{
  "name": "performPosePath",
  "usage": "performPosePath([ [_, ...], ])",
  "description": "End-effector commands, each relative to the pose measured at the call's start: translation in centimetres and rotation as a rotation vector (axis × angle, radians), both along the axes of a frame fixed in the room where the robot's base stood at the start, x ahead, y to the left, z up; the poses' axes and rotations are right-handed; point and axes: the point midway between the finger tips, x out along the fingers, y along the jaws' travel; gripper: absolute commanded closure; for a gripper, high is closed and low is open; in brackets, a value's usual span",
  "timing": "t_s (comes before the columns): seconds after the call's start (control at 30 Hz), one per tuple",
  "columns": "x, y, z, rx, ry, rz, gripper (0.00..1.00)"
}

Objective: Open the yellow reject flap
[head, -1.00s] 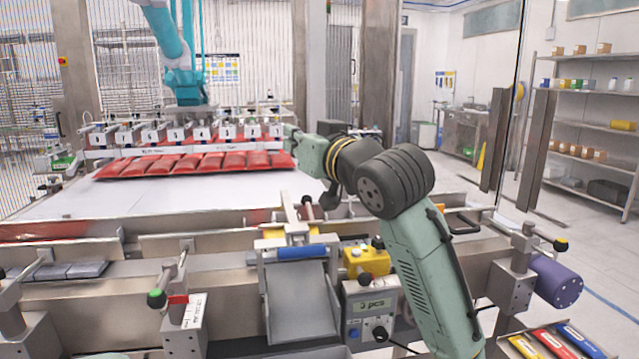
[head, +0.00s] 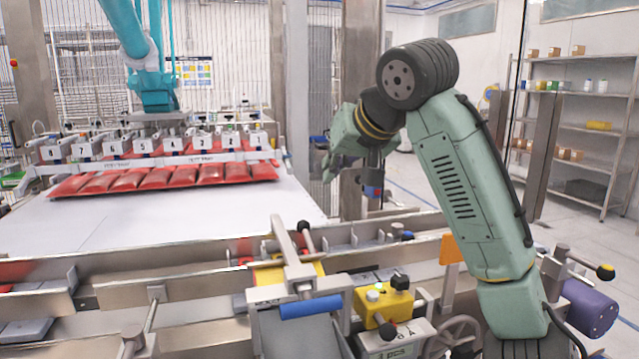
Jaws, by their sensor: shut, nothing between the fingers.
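The yellow reject flap (head: 268,275) appears to be the yellow plate at the lower middle of the head view, set between the steel rails. A metal bar and a lever with a black knob stand over it and hide part of it. A blue roller (head: 310,307) and a grey chute lie in front of it. I cannot tell the flap's exact angle.
A yellow button box (head: 384,302) stands just right of the flap, with a grey counter box below it. An orange plate (head: 452,250) rises further right. A suction picker holds red pouches (head: 165,176) over the white belt (head: 150,222) at the left.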

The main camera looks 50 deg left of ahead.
Motion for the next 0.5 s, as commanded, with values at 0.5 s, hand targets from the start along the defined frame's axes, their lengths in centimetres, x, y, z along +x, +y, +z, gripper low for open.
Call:
performPosePath([
  [0.5,2.0,7.0,-6.7,0.000,0.000,0.001,1.00],
])
